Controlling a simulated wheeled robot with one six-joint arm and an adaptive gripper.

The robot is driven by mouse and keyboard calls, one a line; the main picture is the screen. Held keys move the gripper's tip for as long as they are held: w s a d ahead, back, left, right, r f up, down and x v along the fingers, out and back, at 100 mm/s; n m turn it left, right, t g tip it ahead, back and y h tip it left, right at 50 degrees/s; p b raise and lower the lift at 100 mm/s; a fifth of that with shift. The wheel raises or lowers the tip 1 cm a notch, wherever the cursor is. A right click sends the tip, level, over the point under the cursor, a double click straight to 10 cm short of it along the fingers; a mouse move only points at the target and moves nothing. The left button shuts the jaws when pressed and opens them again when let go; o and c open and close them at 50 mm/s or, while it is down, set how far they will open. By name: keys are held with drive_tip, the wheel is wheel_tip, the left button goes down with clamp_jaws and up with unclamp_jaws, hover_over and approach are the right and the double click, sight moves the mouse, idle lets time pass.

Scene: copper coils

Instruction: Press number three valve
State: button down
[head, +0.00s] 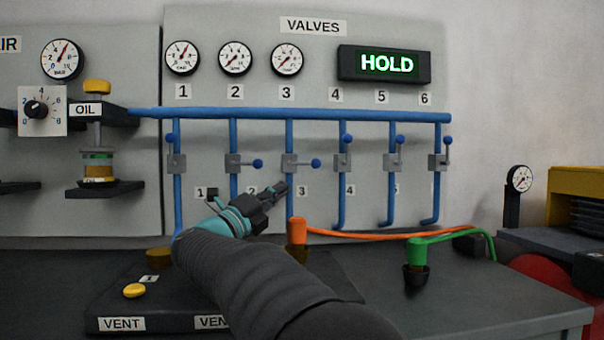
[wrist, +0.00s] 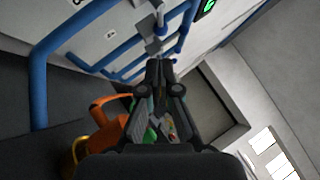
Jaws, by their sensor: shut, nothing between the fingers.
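The number three valve (head: 290,163) is a grey block on a blue vertical pipe of the panel. Its blue-knobbed lever (head: 315,163) points level to the right. My gripper (head: 281,187) is shut and empty, its fingertips just below and slightly left of that valve in the head view; I cannot tell the gap in depth. In the wrist view the shut fingers (wrist: 160,66) point at the pipes, with a grey valve block (wrist: 153,47) and a blue knob (wrist: 160,29) beyond the tips. I cannot tell which valve that is.
Valve two's lever (head: 257,163) also points right; the levers of one, four, five and six point up. A green HOLD display (head: 386,64) hangs above. An orange handle (head: 297,232) and a green handle (head: 415,250) stand on the bench below, near my arm.

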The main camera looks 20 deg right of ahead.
sight(314, 165)
drive_tip(key=p+x, duration=0.1)
drive_tip(key=x, duration=0.9)
drive_tip(key=shift+p, duration=0.4)
drive_tip(key=shift+d+t+b, duration=0.1)
drive_tip(key=shift+t+b, duration=0.2)
drive_tip(key=shift+b, duration=0.05)
drive_tip(key=shift+n, duration=0.4)
drive_tip(key=shift+r, duration=0.1)
